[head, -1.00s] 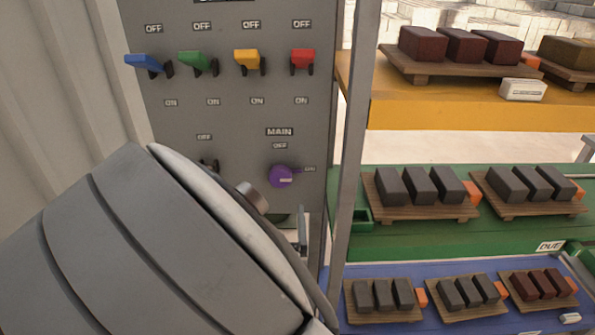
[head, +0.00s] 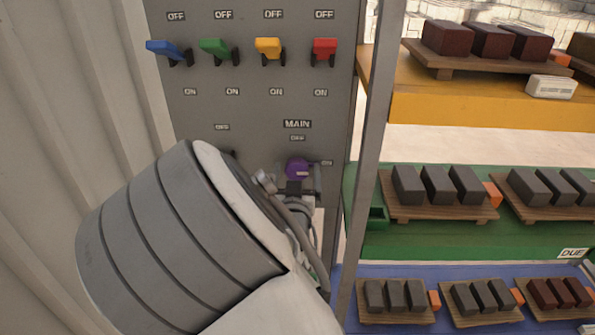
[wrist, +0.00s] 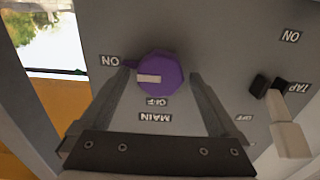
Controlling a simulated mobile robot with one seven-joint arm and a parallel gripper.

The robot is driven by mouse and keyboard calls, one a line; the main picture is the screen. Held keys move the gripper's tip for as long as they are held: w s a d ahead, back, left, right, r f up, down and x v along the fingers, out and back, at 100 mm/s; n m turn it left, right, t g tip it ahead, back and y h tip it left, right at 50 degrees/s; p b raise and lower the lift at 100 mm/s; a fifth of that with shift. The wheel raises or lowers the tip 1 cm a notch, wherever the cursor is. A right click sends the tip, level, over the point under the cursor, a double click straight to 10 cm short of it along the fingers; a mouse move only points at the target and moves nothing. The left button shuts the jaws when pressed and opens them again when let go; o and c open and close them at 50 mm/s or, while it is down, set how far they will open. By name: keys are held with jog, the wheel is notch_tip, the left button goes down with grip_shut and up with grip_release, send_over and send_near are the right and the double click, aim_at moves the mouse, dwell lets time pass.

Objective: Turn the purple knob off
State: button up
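The purple knob (head: 297,168) is on the grey panel under the MAIN label, with OFF above it and ON to its right. In the wrist view, the panel appears upside down; the white mark on the knob (wrist: 166,70) lies on its left side, toward ON. My gripper (head: 299,188) is at the knob and partly covers it in the head view. In the wrist view, its two fingers (wrist: 160,82) are apart, one on each side of the knob. I cannot tell whether they touch it.
Blue (head: 168,48), green (head: 216,47), yellow (head: 268,47) and red (head: 324,48) levers line the panel top. A white-handled TAP switch (wrist: 290,125) sits beside the knob. A metal post (head: 373,140) and shelves with block trays (head: 440,215) stand to the right.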

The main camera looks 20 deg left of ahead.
jog(key=c, duration=1.3)
jog(key=shift+n, duration=0.3)
jog(key=n+p, duration=0.2)
jog(key=shift+r+n, duration=0.1)
jog(key=shift+n, duration=0.3)
jog(key=n+p, duration=0.1)
jog(key=n, duration=0.1)
jog(key=n+p, duration=0.1)
jog(key=n, duration=0.2)
jog(key=shift+a+n, duration=0.2)
jog(key=shift+n, duration=0.1)
jog(key=n+p, duration=0.2)
jog(key=n, duration=0.2)
jog(key=shift+s+f, duration=0.1)
jog(key=shift+f, duration=0.1)
jog(key=n+p, duration=0.2)
jog(key=n, duration=0.2)
jog(key=shift+f+n, duration=0.15)
jog(key=shift+n, duration=0.45)
